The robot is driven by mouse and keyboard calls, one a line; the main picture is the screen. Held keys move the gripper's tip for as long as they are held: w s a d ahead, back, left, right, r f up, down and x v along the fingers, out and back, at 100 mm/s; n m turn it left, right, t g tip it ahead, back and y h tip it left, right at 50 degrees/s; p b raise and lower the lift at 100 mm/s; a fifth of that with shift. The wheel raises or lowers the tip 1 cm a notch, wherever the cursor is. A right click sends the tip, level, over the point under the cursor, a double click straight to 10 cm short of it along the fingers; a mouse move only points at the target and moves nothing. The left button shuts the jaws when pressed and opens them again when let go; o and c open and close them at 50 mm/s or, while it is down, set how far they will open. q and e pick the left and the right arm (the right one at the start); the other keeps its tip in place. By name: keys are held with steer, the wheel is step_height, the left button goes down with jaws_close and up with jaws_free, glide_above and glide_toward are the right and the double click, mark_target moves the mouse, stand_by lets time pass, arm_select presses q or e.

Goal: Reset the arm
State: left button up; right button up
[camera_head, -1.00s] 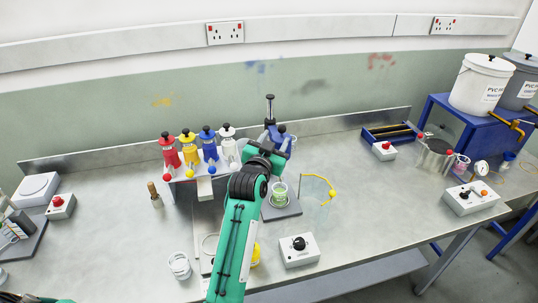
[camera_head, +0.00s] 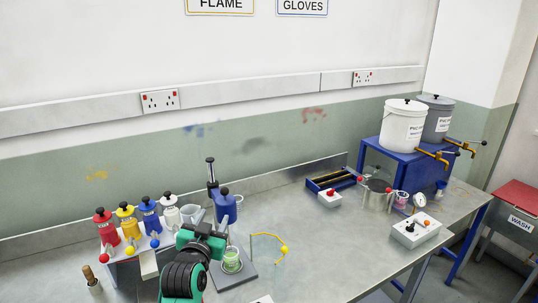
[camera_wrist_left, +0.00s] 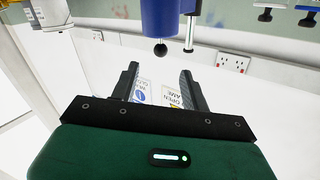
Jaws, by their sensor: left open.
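My left arm comes up from the bottom of the head view, and its gripper (camera_head: 205,238) is over the bench beside the blue dispensing stand. In the left wrist view the two dark fingers (camera_wrist_left: 160,72) are apart, with nothing between them but the pale wall and its signs behind. A blue cylinder with a black ball tip (camera_wrist_left: 158,20) hangs just beyond the fingers in that view. A cup with green contents (camera_head: 232,260) stands on a grey plate right of the gripper. My right gripper is not in view.
Red, yellow, blue and white bottles (camera_head: 105,228) stand in a rack left of the gripper. A yellow bent rod (camera_head: 268,236) is to the right. Bare bench lies between.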

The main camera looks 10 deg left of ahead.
arm_select(q)
steer(key=s+f+g, duration=0.7)
steer(key=s+f, duration=1)
steer(key=s, duration=0.1)
steer(key=s+a+f+g, duration=0.1)
steer(key=s+f+g, duration=0.3)
steer(key=s, duration=0.6)
steer(key=s+f+g, duration=0.3)
steer(key=s, duration=0.7)
step_height(320, 180, down, 31)
steer(key=g, duration=0.1)
steer(key=s+a+f, duration=0.1)
steer(key=s+f, duration=0.8)
steer(key=s+a+f+g, duration=0.1)
steer(key=s+a+f, duration=0.1)
steer(key=s+f, duration=0.8)
steer(key=shift+a+f+g, duration=0.2)
steer(key=shift+a+g, duration=0.05)
steer(key=shift+g, duration=0.05)
